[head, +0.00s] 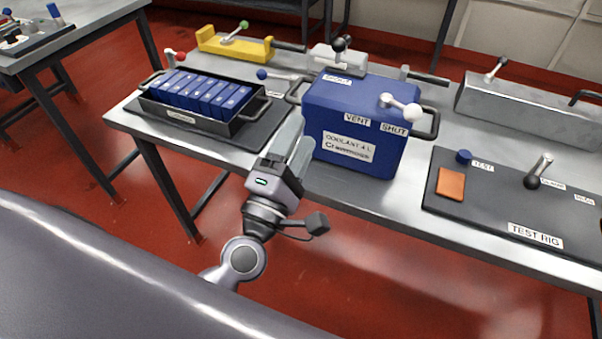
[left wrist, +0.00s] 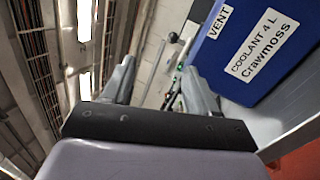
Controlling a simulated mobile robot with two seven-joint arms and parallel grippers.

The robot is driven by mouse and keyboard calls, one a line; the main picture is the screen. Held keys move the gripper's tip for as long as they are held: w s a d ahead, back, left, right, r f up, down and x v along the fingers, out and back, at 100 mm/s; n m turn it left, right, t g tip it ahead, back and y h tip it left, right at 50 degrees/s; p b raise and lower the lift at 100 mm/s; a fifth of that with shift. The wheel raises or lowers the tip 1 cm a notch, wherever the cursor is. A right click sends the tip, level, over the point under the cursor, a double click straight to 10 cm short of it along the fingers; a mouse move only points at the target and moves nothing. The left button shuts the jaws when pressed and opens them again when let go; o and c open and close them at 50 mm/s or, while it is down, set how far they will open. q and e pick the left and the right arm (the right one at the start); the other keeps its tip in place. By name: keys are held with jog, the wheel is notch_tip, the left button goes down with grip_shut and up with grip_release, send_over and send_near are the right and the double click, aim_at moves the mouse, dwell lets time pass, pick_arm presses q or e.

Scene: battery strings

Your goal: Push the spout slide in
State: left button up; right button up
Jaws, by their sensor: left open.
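The blue coolant canister (head: 355,128) stands upright on the metal table, with VENT, SHUT and coolant labels on its front. A white-knobbed lever (head: 402,107) sits on its top near the right. A small label (head: 337,78), too small to read surely, is at its top back left. I cannot tell which part is the spout slide. My left gripper (head: 293,148) is open and empty, just left of the canister's front and pointing up toward it. In the left wrist view the canister (left wrist: 262,50) is at the right, beside the open fingers (left wrist: 158,82). My right gripper is not in view.
A black tray (head: 240,125) with several blue batteries stands left of the canister. A grey block with a black knob (head: 338,45) is behind it. The dark test rig board (head: 475,210) with an orange block (head: 451,183) lies to the right. The table's front edge is near my gripper.

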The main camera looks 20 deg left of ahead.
pick_arm(q)
notch_tip(320, 180, down, 6)
jog(key=s+d+m+g+h, duration=0.1)
jog(key=s+m+g+h, duration=0.1)
jog(key=m, duration=0.5)
jog(key=shift+d+m+h, duration=0.2)
jog(key=shift+m+h, duration=0.1)
jog(key=shift+h, duration=0.2)
jog(key=shift+r, duration=0.2)
